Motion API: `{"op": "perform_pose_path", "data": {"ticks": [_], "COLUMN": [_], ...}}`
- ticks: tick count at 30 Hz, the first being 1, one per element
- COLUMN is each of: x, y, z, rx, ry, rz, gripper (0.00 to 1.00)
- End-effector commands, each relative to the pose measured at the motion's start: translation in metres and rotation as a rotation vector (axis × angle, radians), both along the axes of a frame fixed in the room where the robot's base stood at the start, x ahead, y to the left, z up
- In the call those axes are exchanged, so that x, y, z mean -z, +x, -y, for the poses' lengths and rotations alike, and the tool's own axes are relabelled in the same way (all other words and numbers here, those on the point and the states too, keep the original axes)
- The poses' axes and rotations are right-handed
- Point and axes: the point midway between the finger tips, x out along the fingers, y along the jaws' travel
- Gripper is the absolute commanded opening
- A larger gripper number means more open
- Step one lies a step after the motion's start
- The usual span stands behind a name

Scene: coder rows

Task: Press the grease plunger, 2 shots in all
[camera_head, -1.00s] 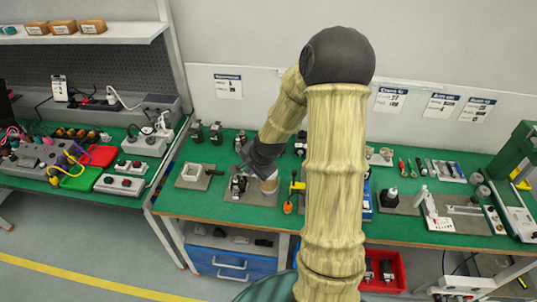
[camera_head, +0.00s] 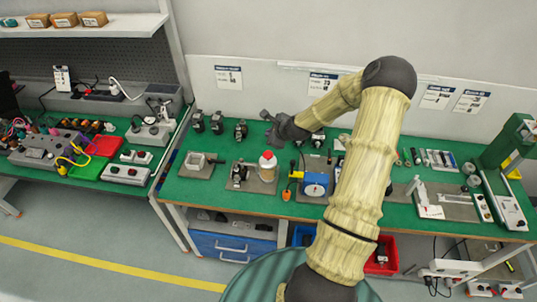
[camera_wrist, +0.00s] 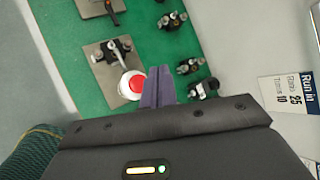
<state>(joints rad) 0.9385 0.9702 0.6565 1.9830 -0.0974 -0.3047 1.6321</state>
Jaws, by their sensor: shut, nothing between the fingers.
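A white round pot with a red top (camera_head: 268,158), which looks like the grease plunger, stands on a grey plate (camera_head: 242,187) in the middle left of the green bench. It also shows in the wrist view (camera_wrist: 131,84), just left of my fingers. How far its red top is pressed in cannot be told. My gripper (camera_head: 268,117) is shut and empty. It is behind the pot in the head view, apart from it and above the bench. In the wrist view my gripper's fingers (camera_wrist: 158,86) are together, pointing up the picture.
A dark clamp fixture (camera_head: 238,174) stands beside the pot on the same plate. A blue gauge box (camera_head: 316,185) and a yellow-handled screwdriver (camera_head: 289,182) are to the right. Small black fittings (camera_head: 217,122) line the back. A green press (camera_head: 510,145) stands at far right.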

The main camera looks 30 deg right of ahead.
Motion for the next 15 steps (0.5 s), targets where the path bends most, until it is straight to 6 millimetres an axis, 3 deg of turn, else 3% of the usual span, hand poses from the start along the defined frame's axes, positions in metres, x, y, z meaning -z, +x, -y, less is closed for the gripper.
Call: {"op": "perform_pose_path", "data": {"ticks": [15], "x": [0.064], "y": [0.000], "z": [0.000], "rx": [0.000], "ry": [0.000], "rz": [-0.001], "gripper": [0.00]}}
